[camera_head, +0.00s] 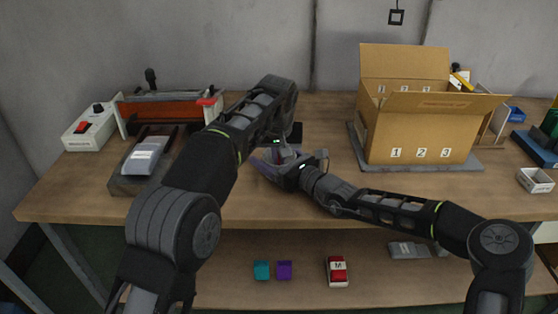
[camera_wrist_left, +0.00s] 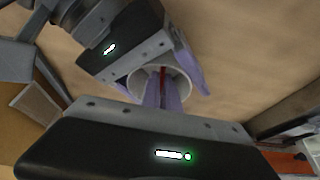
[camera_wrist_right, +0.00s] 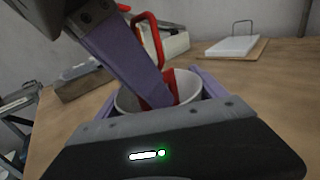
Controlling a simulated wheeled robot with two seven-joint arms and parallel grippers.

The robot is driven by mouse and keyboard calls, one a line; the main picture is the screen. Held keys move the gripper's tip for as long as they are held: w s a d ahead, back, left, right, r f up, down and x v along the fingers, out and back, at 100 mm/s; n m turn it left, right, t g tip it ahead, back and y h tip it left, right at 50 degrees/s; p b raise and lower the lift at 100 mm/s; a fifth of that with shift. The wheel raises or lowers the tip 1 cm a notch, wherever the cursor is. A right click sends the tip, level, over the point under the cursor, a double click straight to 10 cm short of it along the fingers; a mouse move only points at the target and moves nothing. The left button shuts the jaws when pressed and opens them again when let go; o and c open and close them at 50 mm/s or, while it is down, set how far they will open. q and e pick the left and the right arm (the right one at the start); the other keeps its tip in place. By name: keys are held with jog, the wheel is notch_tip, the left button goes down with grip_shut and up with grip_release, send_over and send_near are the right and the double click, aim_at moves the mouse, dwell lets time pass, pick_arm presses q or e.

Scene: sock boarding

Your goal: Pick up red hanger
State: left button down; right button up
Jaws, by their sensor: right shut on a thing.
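The red hanger (camera_wrist_right: 157,45) stands upright in a white cup (camera_wrist_right: 187,87) in the right wrist view, with its loop above the rim. A thin red strip of the hanger (camera_wrist_left: 162,78) shows between the fingers of my left gripper (camera_wrist_left: 163,95) in the left wrist view. These purple fingers reach into the cup from above, close together. I cannot tell whether they press on the hanger. My right gripper (camera_wrist_right: 158,98) is shut on the cup, with a purple finger on each side. In the head view, my arms mostly hide the cup and hanger.
A cardboard box (camera_head: 417,130) numbered 1, 2, 3 stands on a grey mat at the right. A machine with a red bar (camera_head: 165,112) and a white switch box (camera_head: 88,130) stand at the left. A dark block (camera_head: 140,180) bears grey packs. The front middle of the table is clear.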

pick_arm(q)
notch_tip(320, 180, up, 5)
jog(key=shift+r, duration=0.1)
jog(key=shift+s+r, duration=0.1)
jog(key=shift+r, duration=0.2)
jog(key=s, duration=1.8)
jog(key=shift+a, duration=0.4)
jog(key=shift+w+f, duration=0.1)
pick_arm(e)
jog(key=o, duration=1.3)
jog(key=v, duration=1.2)
